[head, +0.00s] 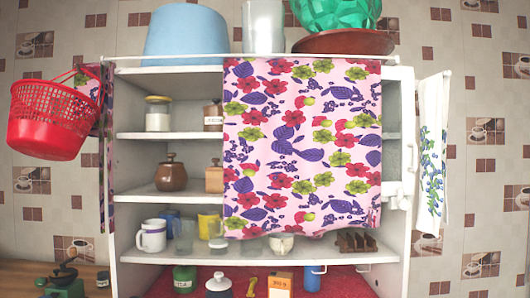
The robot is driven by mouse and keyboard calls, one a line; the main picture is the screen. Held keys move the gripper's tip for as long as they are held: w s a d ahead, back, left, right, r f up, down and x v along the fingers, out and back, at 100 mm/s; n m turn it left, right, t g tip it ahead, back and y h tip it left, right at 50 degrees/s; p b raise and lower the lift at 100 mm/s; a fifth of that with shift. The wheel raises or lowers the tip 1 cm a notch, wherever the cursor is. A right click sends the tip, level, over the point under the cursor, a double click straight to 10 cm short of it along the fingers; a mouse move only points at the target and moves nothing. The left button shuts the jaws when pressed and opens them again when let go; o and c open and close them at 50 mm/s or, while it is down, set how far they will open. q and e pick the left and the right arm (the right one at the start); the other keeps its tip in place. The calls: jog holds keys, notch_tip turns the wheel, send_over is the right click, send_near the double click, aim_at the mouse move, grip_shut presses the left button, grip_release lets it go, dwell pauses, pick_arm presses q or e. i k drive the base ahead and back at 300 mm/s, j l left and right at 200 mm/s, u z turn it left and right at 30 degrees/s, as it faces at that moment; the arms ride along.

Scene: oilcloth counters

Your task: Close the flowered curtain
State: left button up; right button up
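The flowered curtain (300,150), pink with red, green and purple flowers, hangs from a thin white rod (160,57) along the top of the white shelf unit. It covers the middle and right part of the unit's front. Its lower edge is wavy and hangs above the bottom shelf. The left part of the front is uncovered, and a narrow strip at the right also shows bare. A thin strip of similar flowered cloth (104,150) shows at the unit's left edge. Neither of my grippers is in view.
Jars, mugs (152,235) and glasses stand on the open shelves. A blue tub (187,32) and a brown dish (344,42) with a green bowl stand on top. A red basket (48,118) hangs at the left, a white towel (431,150) at the right. A grinder (63,280) is lower left.

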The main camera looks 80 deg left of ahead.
aim_at(303, 137)
jog(key=j+u, duration=0.15)
jog(key=u, duration=1.7)
jog(key=k+j, duration=0.05)
